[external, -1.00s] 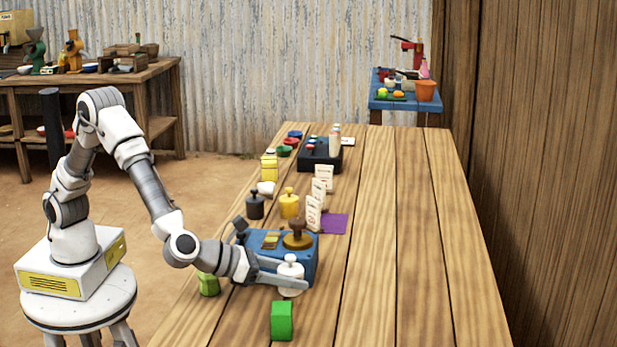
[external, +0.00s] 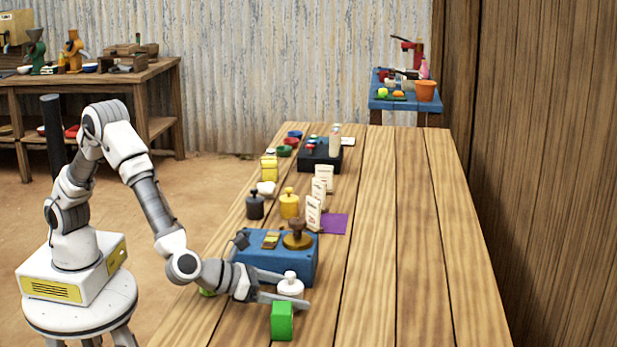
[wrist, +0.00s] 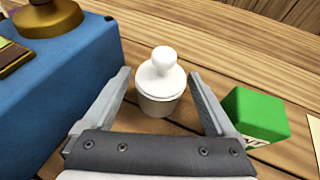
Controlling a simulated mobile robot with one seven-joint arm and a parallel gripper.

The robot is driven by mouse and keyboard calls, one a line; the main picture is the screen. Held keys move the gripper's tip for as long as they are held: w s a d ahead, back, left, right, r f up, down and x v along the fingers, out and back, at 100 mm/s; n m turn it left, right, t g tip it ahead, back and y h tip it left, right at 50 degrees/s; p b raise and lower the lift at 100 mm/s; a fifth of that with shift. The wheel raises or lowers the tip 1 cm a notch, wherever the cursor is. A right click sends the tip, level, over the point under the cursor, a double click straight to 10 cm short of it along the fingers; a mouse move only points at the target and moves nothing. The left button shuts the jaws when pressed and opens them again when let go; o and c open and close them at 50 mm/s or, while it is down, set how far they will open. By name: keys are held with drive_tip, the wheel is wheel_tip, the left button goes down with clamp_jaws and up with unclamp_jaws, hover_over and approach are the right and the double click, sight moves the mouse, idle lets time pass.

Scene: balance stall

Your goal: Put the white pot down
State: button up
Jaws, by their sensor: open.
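The white pot (external: 291,287), with a round knob on top, is upright beside the front of the blue box. In the wrist view the white pot (wrist: 161,88) appears to stand on the wooden table, its foot partly low between the fingers. My gripper (external: 296,291) is open, with one finger on each side of the pot. In the wrist view my gripper (wrist: 160,74) shows gaps between both fingers and the pot. In the external view the near finger hides the pot's lower part.
A green block (external: 282,321) stands close by the near finger; it also shows in the wrist view (wrist: 254,113). The blue box (external: 297,270) with a brown-handled weight (external: 297,236) is on the other side. Yellow (external: 289,205) and dark (external: 255,206) pots stand farther back. The table's right side is clear.

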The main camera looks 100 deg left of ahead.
drive_tip(key=shift+r, duration=0.15)
drive_tip(key=shift+s+d+r+p, duration=0.15)
drive_tip(key=shift+s+r+p, duration=0.05)
drive_tip(key=shift+s+p, duration=0.1)
drive_tip(key=p+v, duration=0.2)
drive_tip(key=v, duration=0.9)
drive_tip(key=shift+s, duration=0.1)
